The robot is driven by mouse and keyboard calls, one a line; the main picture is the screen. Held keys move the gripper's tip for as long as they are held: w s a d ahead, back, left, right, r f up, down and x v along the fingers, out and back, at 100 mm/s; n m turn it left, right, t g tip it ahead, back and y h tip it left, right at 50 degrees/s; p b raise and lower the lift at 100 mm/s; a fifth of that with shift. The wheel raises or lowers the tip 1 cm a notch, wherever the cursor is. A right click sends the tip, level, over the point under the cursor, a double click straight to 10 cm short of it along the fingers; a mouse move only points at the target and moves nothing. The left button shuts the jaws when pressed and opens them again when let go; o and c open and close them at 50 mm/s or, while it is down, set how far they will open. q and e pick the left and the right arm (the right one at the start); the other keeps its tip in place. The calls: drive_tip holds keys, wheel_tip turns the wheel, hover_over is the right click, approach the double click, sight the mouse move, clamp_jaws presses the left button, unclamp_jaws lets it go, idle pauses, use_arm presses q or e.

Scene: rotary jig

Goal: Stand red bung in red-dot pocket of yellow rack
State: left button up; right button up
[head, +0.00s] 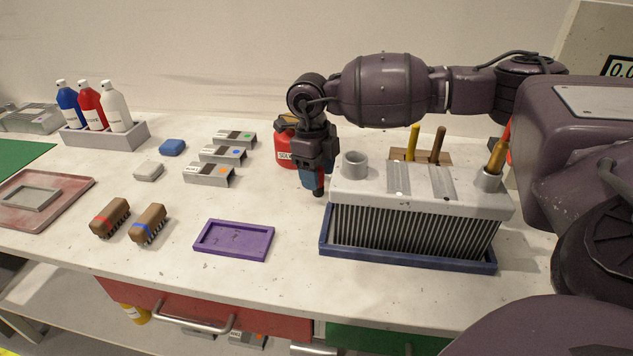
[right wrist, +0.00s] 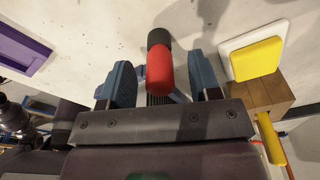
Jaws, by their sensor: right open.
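My right gripper (head: 315,188) points down over the table, left of the radiator-like unit. In the right wrist view its two blue-grey fingers (right wrist: 165,85) are open. A red rounded piece with a black end, seemingly the red bung (right wrist: 160,70), shows between them with room on both sides. In the head view the fingers mostly hide it; I cannot tell whether it touches the table. No yellow rack with a red-dot pocket can be made out. A yellow block (right wrist: 257,59) on a white base shows in the right wrist view. My left gripper is not in view.
The finned unit (head: 410,228) in its blue tray stands close right of the gripper. A red container (head: 284,152) stands just behind it. A wooden tool block (right wrist: 255,100) is behind the unit. A purple tray (head: 234,240) lies front left; bare table lies between.

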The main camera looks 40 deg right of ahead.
drive_tip(key=shift+r, duration=0.15)
drive_tip(key=shift+c, duration=0.2)
clamp_jaws()
